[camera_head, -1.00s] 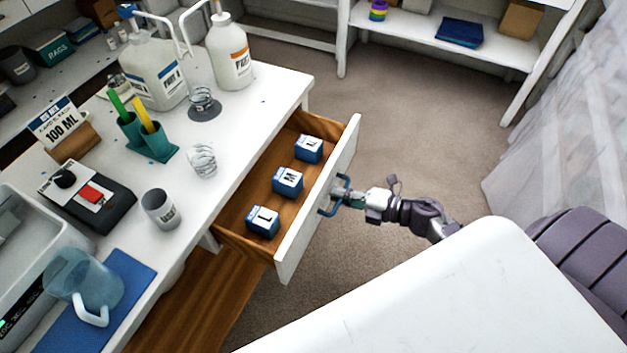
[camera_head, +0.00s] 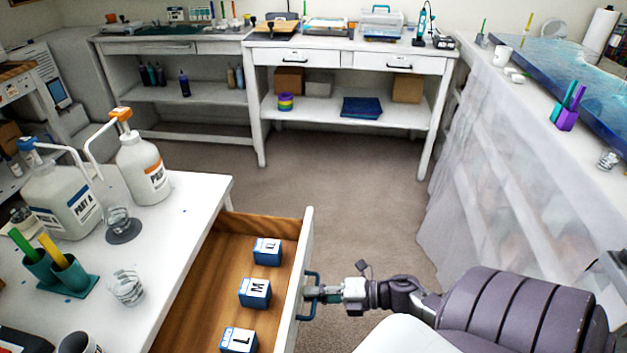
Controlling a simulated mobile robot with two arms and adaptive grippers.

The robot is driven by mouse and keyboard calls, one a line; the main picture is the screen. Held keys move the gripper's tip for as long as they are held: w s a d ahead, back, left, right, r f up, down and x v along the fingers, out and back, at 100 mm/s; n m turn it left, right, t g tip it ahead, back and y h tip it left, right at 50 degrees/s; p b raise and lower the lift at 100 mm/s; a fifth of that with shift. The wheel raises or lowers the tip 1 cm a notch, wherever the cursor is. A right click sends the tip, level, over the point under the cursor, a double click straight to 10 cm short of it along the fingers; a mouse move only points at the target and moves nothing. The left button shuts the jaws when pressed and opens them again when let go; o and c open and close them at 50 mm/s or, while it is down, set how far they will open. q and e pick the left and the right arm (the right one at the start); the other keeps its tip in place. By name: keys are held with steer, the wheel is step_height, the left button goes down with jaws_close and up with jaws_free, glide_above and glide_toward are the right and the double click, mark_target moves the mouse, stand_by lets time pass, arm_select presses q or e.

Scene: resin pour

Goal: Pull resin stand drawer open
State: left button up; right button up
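The resin stand (camera_head: 190,215) is a white table on the left. Its wooden drawer (camera_head: 205,290) stands well open, with a white front panel (camera_head: 302,262) and a blue handle (camera_head: 311,279). In the drawer lie three blue-and-white boxes: one at the far end (camera_head: 267,252), one marked M (camera_head: 254,292) in the middle and one marked L (camera_head: 238,341) nearest. My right gripper (camera_head: 316,294) is at the handle, its fingers closed around the bar. The fingertips are small and partly hidden. My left gripper is out of view.
Pump jugs (camera_head: 142,170) (camera_head: 62,200), a teal pen holder (camera_head: 62,275) and clear cups (camera_head: 127,288) stand on the table. Open carpet (camera_head: 350,210) lies beyond the drawer. A sheet-draped bench (camera_head: 490,180) is at right, a white workbench (camera_head: 345,60) at the back.

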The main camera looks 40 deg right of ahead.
steer(key=o, duration=0.5)
steer(key=shift+c, duration=0.2)
steer(key=v, duration=1.2)
steer(key=shift+f, duration=0.1)
